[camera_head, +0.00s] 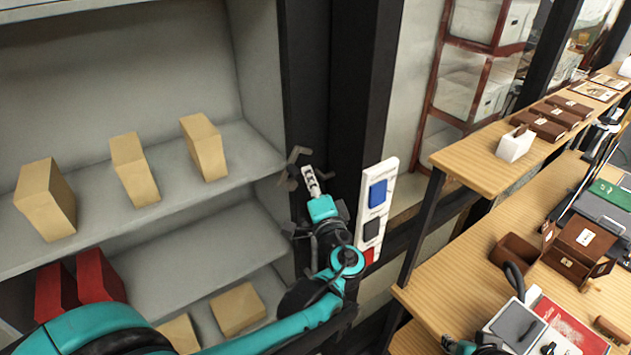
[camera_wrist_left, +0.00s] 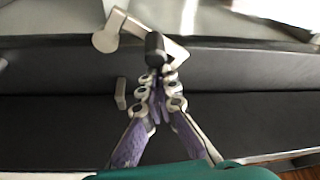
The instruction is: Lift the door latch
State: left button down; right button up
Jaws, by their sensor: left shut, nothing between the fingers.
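The door latch (camera_head: 297,160) is a grey-beige metal lever on the dark upright post beside the shelves. In the left wrist view the latch (camera_wrist_left: 122,28) shows as a bent bar with a rounded end, at the top centre. My left gripper (camera_head: 308,172) is at the latch in the head view. In the left wrist view its fingers (camera_wrist_left: 157,84) are together and empty, just below a short dark cylinder overlapping the bar. I cannot tell whether the fingers touch the latch.
Grey shelves (camera_head: 212,230) with several tan boxes (camera_head: 205,148) and red ones (camera_head: 100,276) stand left. A white panel (camera_head: 378,208) with blue and black parts is right of my left wrist. Wooden desks (camera_head: 440,290) with boxes and papers fill the right side.

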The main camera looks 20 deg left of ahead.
aim_at(296, 175)
pick_arm(q)
jog(key=n, duration=0.1)
jog(key=s+a+n+y, duration=0.1)
jog(key=shift+s+n+b, duration=0.1)
jog(key=shift+n+b, duration=0.2)
jog(key=shift+b, duration=0.1)
jog(key=shift+s+a, duration=0.4)
jog(key=shift+s, duration=0.15)
pick_arm(e)
jog(key=shift+f, duration=0.75)
pick_arm(q)
jog(key=shift+s, duration=0.1)
